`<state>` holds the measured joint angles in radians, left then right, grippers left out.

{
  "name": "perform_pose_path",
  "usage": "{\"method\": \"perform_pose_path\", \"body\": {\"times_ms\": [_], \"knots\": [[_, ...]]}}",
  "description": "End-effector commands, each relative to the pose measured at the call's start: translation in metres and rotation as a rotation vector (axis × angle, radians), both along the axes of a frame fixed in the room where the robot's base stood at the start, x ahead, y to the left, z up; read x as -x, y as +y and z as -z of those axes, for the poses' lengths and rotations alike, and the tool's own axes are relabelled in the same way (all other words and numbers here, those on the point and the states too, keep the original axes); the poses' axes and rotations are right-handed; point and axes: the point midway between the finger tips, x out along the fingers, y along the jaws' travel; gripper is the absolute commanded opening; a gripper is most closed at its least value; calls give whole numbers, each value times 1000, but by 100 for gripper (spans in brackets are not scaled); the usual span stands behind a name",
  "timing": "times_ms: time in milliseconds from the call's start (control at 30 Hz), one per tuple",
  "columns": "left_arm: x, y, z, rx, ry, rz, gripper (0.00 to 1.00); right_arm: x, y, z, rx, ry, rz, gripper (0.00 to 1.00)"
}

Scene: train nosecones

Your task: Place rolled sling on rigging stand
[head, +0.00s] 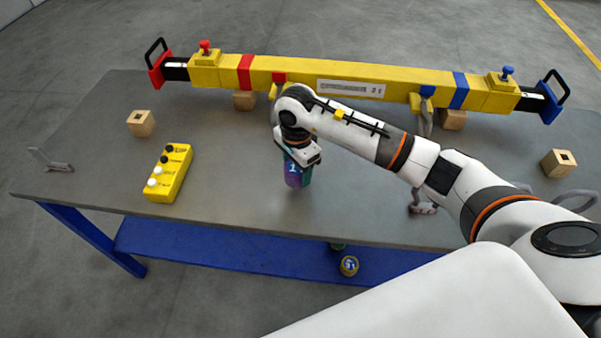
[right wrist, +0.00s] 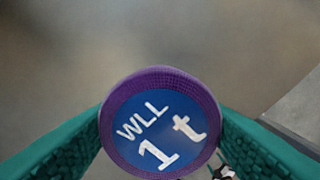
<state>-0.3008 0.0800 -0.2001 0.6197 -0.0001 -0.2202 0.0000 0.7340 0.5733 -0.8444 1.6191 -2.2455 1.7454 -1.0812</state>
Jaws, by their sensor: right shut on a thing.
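The rolled sling (head: 293,173) is a small purple roll with a blue end label reading "WLL 1 t". My right gripper (head: 298,164) is shut on it over the middle front of the grey tabletop. In the right wrist view the sling's labelled end (right wrist: 160,125) sits between the two teal fingers. I cannot tell whether its underside touches the tabletop. The grey table with blue legs (head: 240,205) may be the rigging stand; no other stand shows. My left gripper is not in view.
A yellow lifting beam (head: 310,75) with red and blue ends lies along the back. Grey shackles or hooks (head: 423,207) lie right.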

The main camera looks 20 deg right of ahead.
Motion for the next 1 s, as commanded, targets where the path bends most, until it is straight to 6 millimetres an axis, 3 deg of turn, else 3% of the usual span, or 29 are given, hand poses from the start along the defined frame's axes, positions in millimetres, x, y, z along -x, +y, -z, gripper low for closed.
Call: {"method": "perform_pose_path", "body": {"times_ms": [300,667,700,800,1000], "knots": [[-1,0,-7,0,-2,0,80,0,0,36,0,1,2,29],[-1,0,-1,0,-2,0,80,-1,0,42,1,-2,1,29],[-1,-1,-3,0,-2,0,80,0,0,40,1,-1,1,64],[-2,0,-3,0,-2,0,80,0,0,40,1,-1,1,80],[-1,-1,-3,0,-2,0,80,0,0,40,1,0,1,80]]}}
